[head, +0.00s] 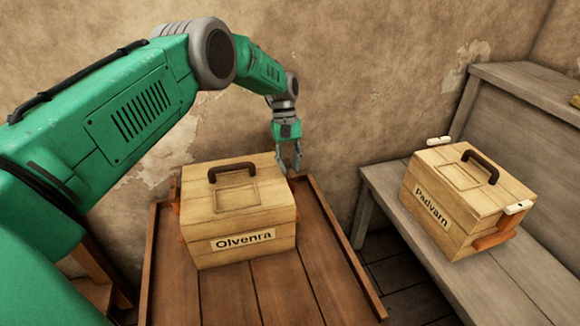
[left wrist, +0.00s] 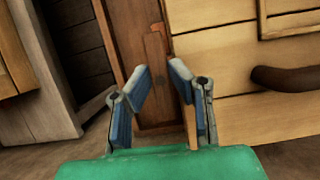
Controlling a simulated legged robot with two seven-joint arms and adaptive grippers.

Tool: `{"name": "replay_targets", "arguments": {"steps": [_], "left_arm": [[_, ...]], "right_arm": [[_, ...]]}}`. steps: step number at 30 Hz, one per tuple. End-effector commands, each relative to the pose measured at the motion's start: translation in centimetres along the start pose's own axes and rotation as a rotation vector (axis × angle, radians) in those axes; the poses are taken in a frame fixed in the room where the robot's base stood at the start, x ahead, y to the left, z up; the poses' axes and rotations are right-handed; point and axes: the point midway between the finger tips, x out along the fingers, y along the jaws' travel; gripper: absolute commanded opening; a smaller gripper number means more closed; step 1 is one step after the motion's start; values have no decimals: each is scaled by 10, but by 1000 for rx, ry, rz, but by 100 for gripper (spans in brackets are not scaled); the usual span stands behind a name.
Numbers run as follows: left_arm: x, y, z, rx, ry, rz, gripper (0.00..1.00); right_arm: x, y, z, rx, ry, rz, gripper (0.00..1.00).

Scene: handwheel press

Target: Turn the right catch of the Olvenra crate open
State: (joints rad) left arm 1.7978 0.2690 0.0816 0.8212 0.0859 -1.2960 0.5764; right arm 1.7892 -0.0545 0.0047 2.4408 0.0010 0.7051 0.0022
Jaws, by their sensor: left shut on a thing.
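The Olvenra crate (head: 240,222) is a pale wooden box with a closed lid and a dark handle, standing on a brown wooden tray table (head: 330,255). Its right side is turned mostly away in the head view. My left gripper (head: 290,165) reaches down at the crate's back right top edge. In the left wrist view, the left gripper (left wrist: 160,75) has its fingers beside the crate wall (left wrist: 230,70). It is shut on the right catch, though the grip is largely hidden. My right gripper is out of view.
The Padvarn crate (head: 465,200) stands on a grey wooden bench (head: 400,215) to the right, with orange side catches and white ends. A gap of dark floor separates the bench from the table. A stained wall (head: 350,80) stands close behind.

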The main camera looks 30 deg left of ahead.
Motion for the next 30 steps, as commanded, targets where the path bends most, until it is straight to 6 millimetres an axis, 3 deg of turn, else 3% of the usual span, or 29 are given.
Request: {"name": "replay_targets", "arguments": {"steps": [11, 12, 14, 24, 30], "left_arm": [[-1, 1, -1, 8, 7, 2, 0], [-1, 1, -1, 8, 7, 2, 20], [-1, 1, -1, 7, 6, 2, 36], [-3, 1, 0, 6, 4, 2, 36], [-28, 1, -1, 6, 6, 3, 36]], "right_arm": [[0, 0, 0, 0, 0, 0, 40], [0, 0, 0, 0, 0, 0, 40], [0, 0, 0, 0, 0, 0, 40], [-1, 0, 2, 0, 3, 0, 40], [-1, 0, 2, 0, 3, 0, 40]]}}
